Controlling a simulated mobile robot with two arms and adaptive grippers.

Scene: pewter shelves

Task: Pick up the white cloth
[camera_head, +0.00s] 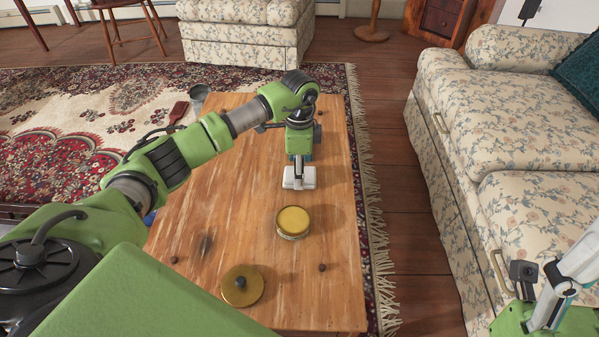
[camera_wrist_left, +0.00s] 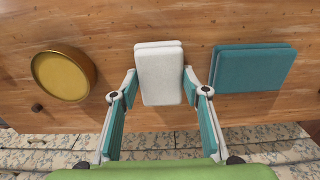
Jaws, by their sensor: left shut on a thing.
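The white cloth (camera_head: 299,178) is a small folded pad over the wooden table, near its middle right. In the left wrist view, the white cloth (camera_wrist_left: 160,72) stands between the two fingers, which touch its left and right sides. My left gripper (camera_head: 298,170) points down and is shut on it; I cannot tell whether the cloth is clear of the table. Part of my right arm (camera_head: 548,305) shows at the bottom right, away from the table, and its finger state is unclear.
A teal folded cloth (camera_wrist_left: 252,68) lies just right of the white one in the left wrist view. A round yellow-topped tin (camera_head: 293,221) and a brass lid (camera_head: 241,286) are on the table (camera_head: 190,235). A floral sofa (camera_head: 500,130) stands to the right.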

